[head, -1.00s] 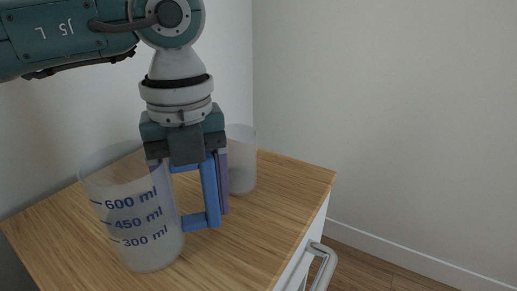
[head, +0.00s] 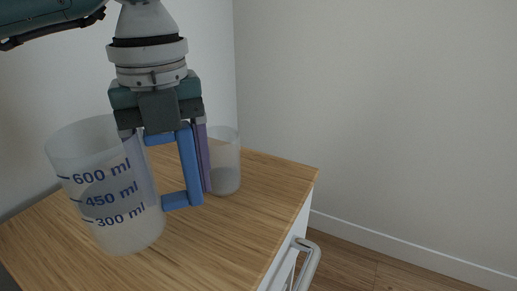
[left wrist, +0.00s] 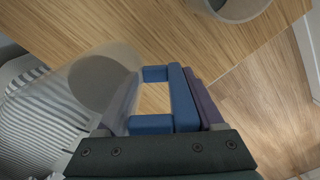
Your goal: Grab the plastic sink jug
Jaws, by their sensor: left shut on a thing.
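The translucent plastic jug (head: 105,215), with blue 600, 450 and 300 ml marks, is upright at the left in the head view. Its blue handle (head: 189,168) faces right. My left gripper (head: 178,192) points down from above and is shut on the handle, with a purple finger along its outer side. The handle also shows between the fingers in the left wrist view (left wrist: 183,98), where the jug's body (left wrist: 103,78) is to the left. The jug appears raised a little above the wooden counter (head: 235,225). My right gripper is not in view.
A clear cup (head: 227,165) stands on the counter just behind and right of the handle; it also shows in the left wrist view (left wrist: 240,10). A white bar handle (head: 305,265) sticks out at the counter's front. Walls close off the back. The counter's right part is clear.

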